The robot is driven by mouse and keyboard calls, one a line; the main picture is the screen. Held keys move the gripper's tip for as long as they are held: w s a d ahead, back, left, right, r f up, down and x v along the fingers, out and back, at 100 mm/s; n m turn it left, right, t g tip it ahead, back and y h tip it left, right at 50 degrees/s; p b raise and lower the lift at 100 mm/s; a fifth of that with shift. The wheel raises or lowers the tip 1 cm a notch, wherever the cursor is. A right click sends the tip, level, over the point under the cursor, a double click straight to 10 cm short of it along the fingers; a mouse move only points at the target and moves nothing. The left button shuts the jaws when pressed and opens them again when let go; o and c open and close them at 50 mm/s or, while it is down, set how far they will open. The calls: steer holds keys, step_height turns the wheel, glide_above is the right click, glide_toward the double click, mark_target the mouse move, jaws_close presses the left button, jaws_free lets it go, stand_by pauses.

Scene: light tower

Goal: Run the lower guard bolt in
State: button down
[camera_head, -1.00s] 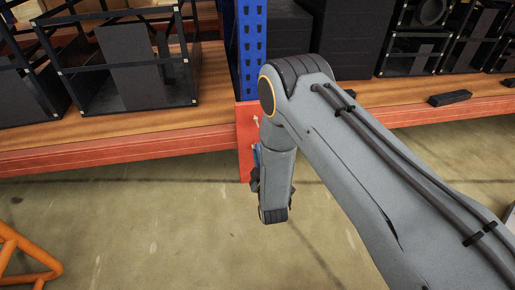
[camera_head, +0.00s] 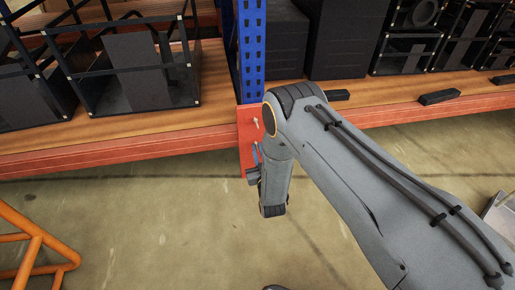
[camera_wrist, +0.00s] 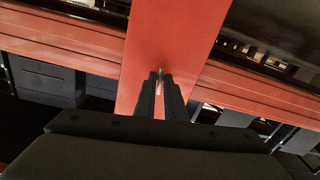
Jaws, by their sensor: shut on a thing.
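The red guard (camera_head: 246,150) is an upright plate at the foot of the blue rack post. A small pale bolt (camera_head: 256,123) shows on its upper part in the head view. My gripper (camera_wrist: 160,77) is in front of the guard in the wrist view, with its two dark fingers close together. They are shut on a thin metal bolt (camera_wrist: 160,84), which appears to be the lower guard bolt. The bolt's far end meets the red face; how deep it sits cannot be told. In the head view my wrist covers most of the gripper.
The blue post (camera_head: 251,50) rises behind the guard. Red shelf beams (camera_head: 120,148) run to both sides, with black frames and dark boxes on the wooden shelf (camera_head: 215,95). An orange tubular frame (camera_head: 35,240) stands at lower left. The concrete floor between is clear.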

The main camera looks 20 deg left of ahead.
steer(key=m+p, duration=0.4)
steer(key=m, duration=1.3)
steer(key=m+p, duration=0.5)
steer(key=m, duration=1.2)
steer(key=shift+s+d+f, duration=0.15)
steer(key=shift+f, duration=0.05)
stand_by(0.3)
steer(key=c, duration=2)
jaws_free()
steer(key=shift+r, duration=0.1)
steer(key=shift+p+v, duration=1.3)
steer(key=shift+v, duration=2.5)
